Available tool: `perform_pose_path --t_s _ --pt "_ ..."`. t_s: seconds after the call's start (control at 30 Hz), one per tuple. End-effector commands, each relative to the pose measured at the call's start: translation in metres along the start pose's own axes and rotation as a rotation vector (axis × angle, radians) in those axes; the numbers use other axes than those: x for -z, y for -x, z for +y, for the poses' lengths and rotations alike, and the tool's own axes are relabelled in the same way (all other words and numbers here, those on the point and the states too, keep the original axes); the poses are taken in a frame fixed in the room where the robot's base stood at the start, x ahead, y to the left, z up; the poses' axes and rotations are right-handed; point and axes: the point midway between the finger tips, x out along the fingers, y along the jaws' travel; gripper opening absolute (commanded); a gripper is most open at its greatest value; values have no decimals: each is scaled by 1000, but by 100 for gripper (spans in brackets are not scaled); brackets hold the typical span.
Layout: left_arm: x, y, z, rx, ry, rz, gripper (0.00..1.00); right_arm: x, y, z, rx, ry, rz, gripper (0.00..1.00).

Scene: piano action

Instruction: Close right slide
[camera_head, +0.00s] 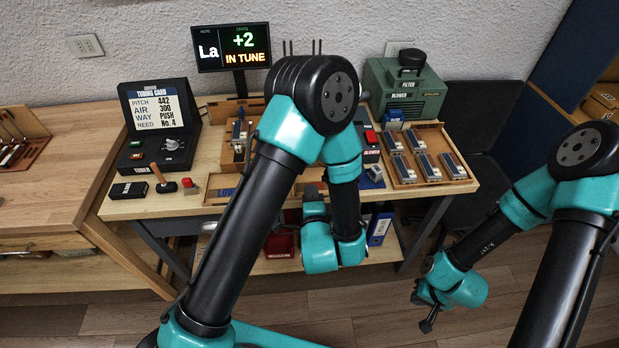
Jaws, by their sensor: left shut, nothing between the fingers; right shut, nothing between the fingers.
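The wooden tuning unit (228,158) stands mid-table, mostly hidden behind my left arm. No right slide can be made out, so I cannot tell how far it is open. My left gripper (312,190) is in front of the unit at the table's front edge, pointing away from the camera. It is shut and empty, and its fingertips are largely hidden. My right gripper (428,319) hangs low over the floor, right of the table and well apart from it. It is shut and empty.
The tuner box (160,152), a wooden-handled tool (162,180) and a black block (129,190) are on the left. A wooden tray (459,184) of several metal parts and the green blower (407,88) are on the right. The monitor (231,47) reads "+2 IN TUNE".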

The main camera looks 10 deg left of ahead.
Motion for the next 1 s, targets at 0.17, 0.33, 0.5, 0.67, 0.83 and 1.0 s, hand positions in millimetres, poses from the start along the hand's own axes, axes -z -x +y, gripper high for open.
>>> perform_pose_path --t_s 0.17,0.33,0.5,0.67,0.83,1.0 --pt "-2 -22 -1 2 3 -5 0 0 0 0 0 0 0 0" --pt "-2 -50 -1 2 3 -5 0 0 0 0 0 0 0 0" --pt "-1 -79 0 1 3 -4 0 0 0 0 0 0 0 0" --pt "-2 -106 0 1 2 -4 0 0 0 0 0 0 0 0" --pt "-1 -126 0 1 1 -3 0 0 0 0 0 0 0 0" --pt "-1 -133 0 0 1 -1 0 0 0 0 0 0 0 0"
